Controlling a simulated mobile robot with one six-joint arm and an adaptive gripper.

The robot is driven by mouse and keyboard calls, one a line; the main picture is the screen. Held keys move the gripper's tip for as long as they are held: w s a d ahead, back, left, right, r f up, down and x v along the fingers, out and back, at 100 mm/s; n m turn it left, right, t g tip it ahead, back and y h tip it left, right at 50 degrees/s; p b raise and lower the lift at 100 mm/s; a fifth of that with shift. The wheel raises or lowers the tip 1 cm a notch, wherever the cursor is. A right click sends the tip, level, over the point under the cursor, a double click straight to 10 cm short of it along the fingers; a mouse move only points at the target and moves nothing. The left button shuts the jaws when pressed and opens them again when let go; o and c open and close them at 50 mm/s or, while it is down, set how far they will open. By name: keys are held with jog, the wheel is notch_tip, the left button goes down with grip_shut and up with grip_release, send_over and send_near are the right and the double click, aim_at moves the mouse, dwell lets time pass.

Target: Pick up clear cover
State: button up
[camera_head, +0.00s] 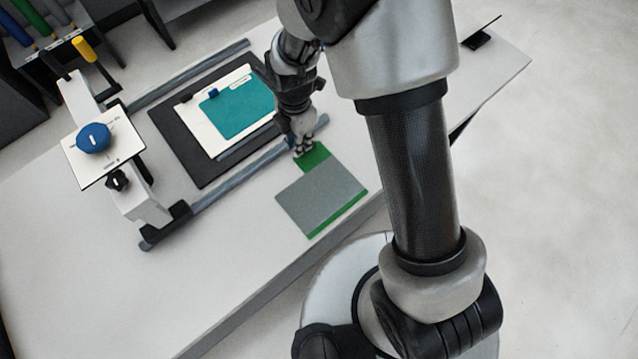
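A flat grey sheet (318,197) lies on the table near its front edge. It may be the clear cover, but I cannot tell for certain. It rests over a green sheet, which shows along its lower right side and as a green patch (317,158) at its upper end. My gripper (302,153) points down at the left edge of that green patch, beyond the grey sheet's upper edge. Its fingers are small and dark here, so I cannot tell whether they are open, shut or touching the sheet.
Left of my gripper, a black board (180,150) carries a white panel (210,137) with a teal sheet (240,110), between two grey rails. A gantry with a blue knob (93,138) stands across the rails. The white table (230,245) is clear at the front.

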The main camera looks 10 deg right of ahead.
notch_tip(320, 180, down, 4)
jog(key=shift+d+f+b, duration=0.1)
jog(key=shift+d+b, duration=0.05)
jog(key=shift+b, duration=0.45)
jog(key=shift+c, duration=0.2)
grip_shut()
jog(key=shift+r, duration=0.25)
